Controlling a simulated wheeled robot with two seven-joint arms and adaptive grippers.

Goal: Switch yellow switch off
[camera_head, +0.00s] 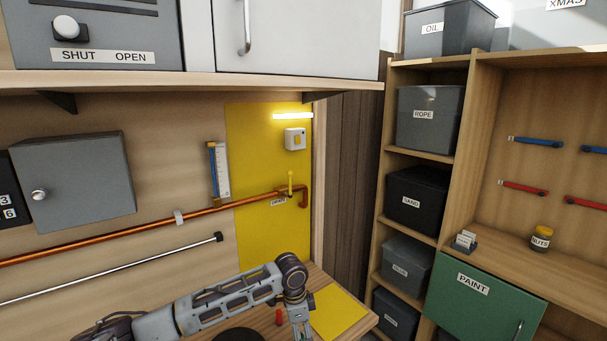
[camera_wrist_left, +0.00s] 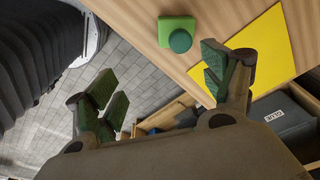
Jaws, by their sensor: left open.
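The rocker is too small to tell which side is pressed. My left gripper (camera_head: 302,328) points down over the bench at the bottom of the head view, well below and apart from the switch. Its open, empty fingers show in the left wrist view (camera_wrist_left: 162,92). The switch is not in the wrist view. My right gripper is not in view.
A yellow lever (camera_head: 290,183) on a copper pipe (camera_head: 150,234) sits below the switch. A yellow sheet (camera_head: 338,311) lies on the bench. A green knob on a base (camera_wrist_left: 179,38) shows near the bench edge. The overhead cabinet (camera_head: 290,40) and right shelf (camera_head: 395,61) bound the space.

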